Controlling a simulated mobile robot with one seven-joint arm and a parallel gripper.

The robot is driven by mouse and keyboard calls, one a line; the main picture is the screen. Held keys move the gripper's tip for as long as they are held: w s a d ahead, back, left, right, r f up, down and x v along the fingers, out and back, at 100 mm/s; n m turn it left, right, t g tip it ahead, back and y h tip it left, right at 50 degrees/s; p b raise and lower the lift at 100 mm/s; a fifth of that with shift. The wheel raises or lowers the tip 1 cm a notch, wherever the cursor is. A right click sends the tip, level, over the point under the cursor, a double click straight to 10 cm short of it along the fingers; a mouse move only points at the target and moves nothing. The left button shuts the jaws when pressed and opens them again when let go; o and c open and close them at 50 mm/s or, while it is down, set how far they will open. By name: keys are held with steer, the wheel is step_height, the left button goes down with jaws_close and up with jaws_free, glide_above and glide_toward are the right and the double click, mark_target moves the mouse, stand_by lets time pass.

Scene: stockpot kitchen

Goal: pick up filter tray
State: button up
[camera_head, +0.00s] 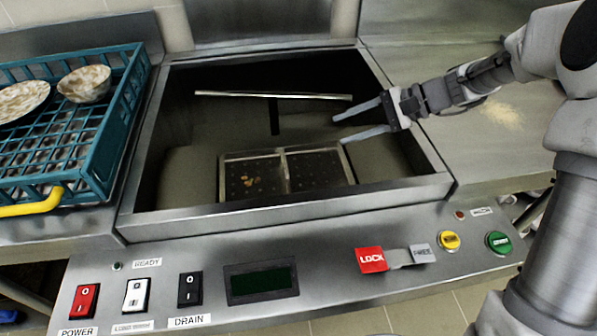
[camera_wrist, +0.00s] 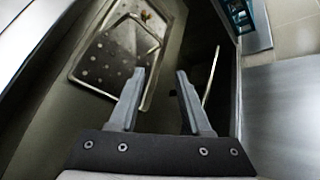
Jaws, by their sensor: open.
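The filter tray (camera_head: 283,151) is a metal tray with perforated panels, lying low inside the open steel basin. Some brownish bits lie in its left half. In the wrist view the filter tray (camera_wrist: 98,83) shows at the upper left, tilted in the picture. My gripper (camera_head: 358,127) is open and empty over the basin's right side, to the upper right of the tray. In the wrist view my gripper (camera_wrist: 160,75) points into the basin, with its left finger overlapping the tray's edge in the picture. I cannot tell whether it touches the tray.
The steel basin (camera_head: 290,213) has raised walls around the tray. A thin metal bar (camera_head: 273,96) crosses behind the tray. A teal dish rack (camera_head: 108,133) with a bowl (camera_head: 85,83) stands at left. Front controls include a red LOCK lever (camera_head: 371,260). The right counter (camera_head: 480,130) is mostly clear.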

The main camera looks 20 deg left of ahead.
steer(key=b, duration=0.3)
glide_toward(282, 150)
steer(key=a+f, duration=0.3)
steer(key=shift+w+a+f, duration=0.15)
steer(key=shift+a+f, duration=0.1)
steer(key=shift+f, duration=0.05)
steer(key=shift+b+x, duration=0.85)
steer(key=shift+x, duration=2.05)
steer(key=shift+a+r, duration=0.1)
steer(key=shift+r, duration=0.05)
steer(key=shift+c, duration=0.2)
jaws_close()
steer(key=shift+r, duration=0.1)
